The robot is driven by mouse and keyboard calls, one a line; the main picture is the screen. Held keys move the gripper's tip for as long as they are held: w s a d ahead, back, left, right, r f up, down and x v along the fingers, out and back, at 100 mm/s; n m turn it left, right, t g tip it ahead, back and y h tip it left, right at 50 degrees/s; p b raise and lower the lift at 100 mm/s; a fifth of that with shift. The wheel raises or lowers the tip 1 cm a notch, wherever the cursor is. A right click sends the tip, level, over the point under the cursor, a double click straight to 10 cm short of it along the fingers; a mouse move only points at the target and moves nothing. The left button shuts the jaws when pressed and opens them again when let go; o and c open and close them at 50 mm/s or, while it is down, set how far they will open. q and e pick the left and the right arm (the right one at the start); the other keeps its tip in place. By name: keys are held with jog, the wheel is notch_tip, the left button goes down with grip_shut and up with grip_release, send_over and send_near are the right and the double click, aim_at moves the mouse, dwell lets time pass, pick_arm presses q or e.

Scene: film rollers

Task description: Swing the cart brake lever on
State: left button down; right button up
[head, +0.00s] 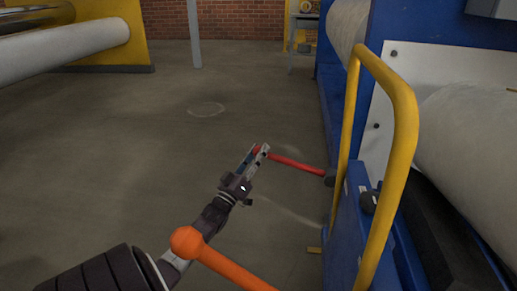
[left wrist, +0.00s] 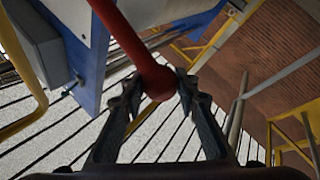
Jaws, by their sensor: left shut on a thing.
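A red lever (head: 298,164) sticks out to the left from a dark pivot (head: 330,177) on the side of the blue cart (head: 345,235). It slopes slightly up toward its free end. My left gripper (head: 259,153) is at that free end, with its fingers shut around it. In the left wrist view the red lever (left wrist: 133,40) ends in a round red knob (left wrist: 157,83) between the two fingertips of my left gripper (left wrist: 157,88). My right gripper is not in view.
A yellow handrail (head: 404,130) rises from the cart at the right. An orange bar with a ball end (head: 187,241) crosses the foreground below my left gripper. Blue machinery with large pale rolls (head: 475,140) stands at the right. The concrete floor (head: 130,150) at left is open.

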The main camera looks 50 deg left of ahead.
pick_arm(q)
jog(key=shift+f, duration=0.4)
jog(key=c, duration=1.5)
grip_release()
jog(key=shift+a+f, duration=0.1)
jog(key=v, duration=1.2)
jog(key=shift+s, duration=0.15)
